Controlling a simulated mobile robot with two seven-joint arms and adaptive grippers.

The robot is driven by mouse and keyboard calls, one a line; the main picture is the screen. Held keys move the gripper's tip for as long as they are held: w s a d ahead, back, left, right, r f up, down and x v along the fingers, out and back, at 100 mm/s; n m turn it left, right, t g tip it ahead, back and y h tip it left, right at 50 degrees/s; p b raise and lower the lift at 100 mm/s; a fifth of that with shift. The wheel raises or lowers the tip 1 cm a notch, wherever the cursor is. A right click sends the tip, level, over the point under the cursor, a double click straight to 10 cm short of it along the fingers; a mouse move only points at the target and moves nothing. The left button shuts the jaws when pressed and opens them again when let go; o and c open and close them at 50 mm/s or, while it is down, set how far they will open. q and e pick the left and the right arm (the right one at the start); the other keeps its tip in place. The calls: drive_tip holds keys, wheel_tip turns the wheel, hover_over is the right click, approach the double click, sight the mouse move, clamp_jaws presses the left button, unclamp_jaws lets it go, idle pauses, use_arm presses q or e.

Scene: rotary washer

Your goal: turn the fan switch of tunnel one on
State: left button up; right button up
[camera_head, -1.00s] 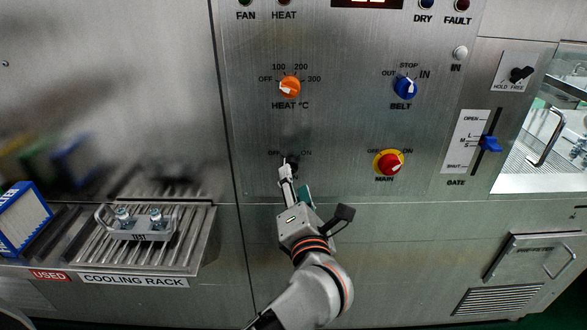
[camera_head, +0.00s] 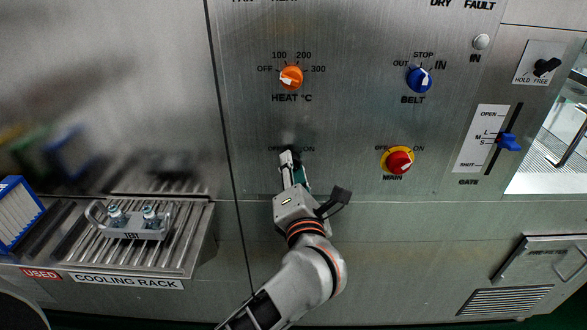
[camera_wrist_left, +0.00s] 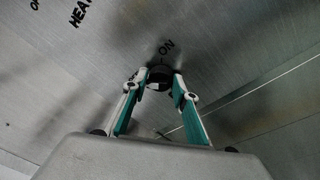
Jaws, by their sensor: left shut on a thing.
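The fan switch is a small black rotary knob (camera_head: 289,146) low on the steel panel, between an OFF and an ON mark. Its name label is hidden behind my gripper in the head view. My left gripper (camera_head: 289,157) reaches it from below, with its fingers at the knob. In the left wrist view my left gripper (camera_wrist_left: 160,82) has its two teal-lined fingers closed on either side of the dark knob (camera_wrist_left: 160,71), just beside the ON mark. The knob's pointer cannot be made out.
The orange heat knob (camera_head: 290,77) is above, the blue belt knob (camera_head: 418,80) at upper right. The red main switch (camera_head: 398,161) is to the right, then the blue gate slider (camera_head: 508,142). A cooling rack (camera_head: 196,255) juts out at left.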

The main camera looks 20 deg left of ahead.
use_arm(q)
drive_tip(key=shift+a+f+m+t+h+p, duration=0.25)
drive_tip(key=shift+m+p, duration=0.85)
drive_tip(key=shift+m, duration=2.15)
drive_tip(key=shift+d+f+m+t+h+p, duration=0.1)
drive_tip(key=shift+m+t+h+p, duration=0.6)
drive_tip(key=shift+m, duration=2.5)
drive_tip(key=shift+a+f+m+t+y+p, duration=0.15)
drive_tip(key=shift+m+p, duration=1.3)
drive_tip(key=shift+m, duration=1.8)
use_arm(e)
drive_tip(key=shift+h, duration=0.4)
drive_tip(key=shift+s+d+r, duration=0.2)
drive_tip(key=shift+d+r, duration=0.45)
drive_tip(key=shift+r, duration=0.35)
drive_tip(key=shift+s+d+r, duration=0.15)
drive_tip(key=shift+d+r, duration=0.5)
drive_tip(key=shift+r, duration=0.35)
use_arm(q)
drive_tip(key=shift+d, duration=0.1)
use_arm(e)
drive_tip(key=shift+a, duration=0.2)
